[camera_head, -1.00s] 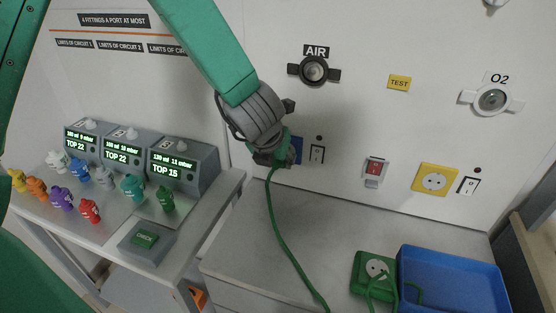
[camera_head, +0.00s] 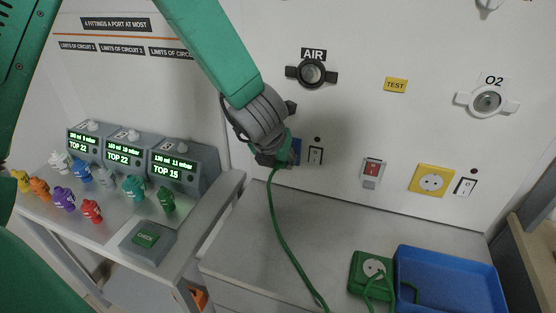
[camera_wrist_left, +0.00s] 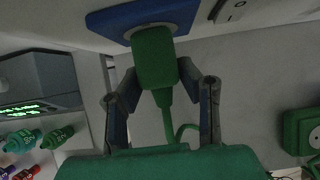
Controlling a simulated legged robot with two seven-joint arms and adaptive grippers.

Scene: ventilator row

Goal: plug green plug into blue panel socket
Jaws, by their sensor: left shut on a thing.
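My left gripper (camera_wrist_left: 158,95) is shut on the green plug (camera_wrist_left: 154,58), with one finger on each side of it. In the left wrist view the plug's front end is at the round socket of the blue panel (camera_wrist_left: 110,22); how deep it sits cannot be told. In the head view my left gripper (camera_head: 275,156) hides the plug and most of the blue panel (camera_head: 296,151). The plug's green cable (camera_head: 280,230) hangs down from the gripper over the grey cabinet top. My right gripper is not in view.
A rocker switch (camera_head: 315,155) is right of the blue panel. A yellow socket (camera_head: 432,181) is further right. A green socket box (camera_head: 371,269) and a blue tray (camera_head: 452,283) stand on the cabinet (camera_head: 330,225). Ventilators (camera_head: 183,163) and coloured fittings are at left.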

